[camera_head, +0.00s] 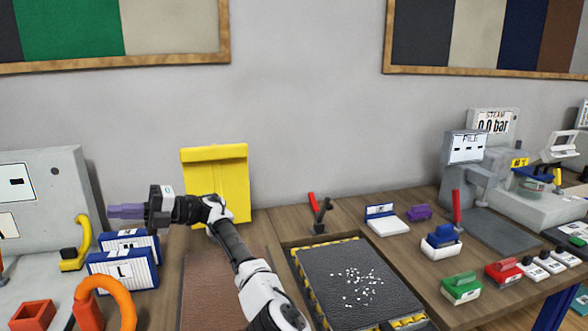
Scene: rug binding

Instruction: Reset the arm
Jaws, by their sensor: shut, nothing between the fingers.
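My arm reaches up from the bottom middle of the head view and bends to the left. My gripper (124,211) points left, with its purple-grey fingers together and nothing between them. It hangs above two blue and white boxes, the front one marked L (122,271) and another (130,243) behind it. I see no contact between the gripper and the boxes. My wrist passes in front of the lower left of a yellow upright panel (215,165).
A grey machine (45,190) with a yellow handle (78,245) stands left. A black tray (335,260) with white bits lies right of my arm. Small coloured blocks and a steam gauge machine (494,122) stand at right.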

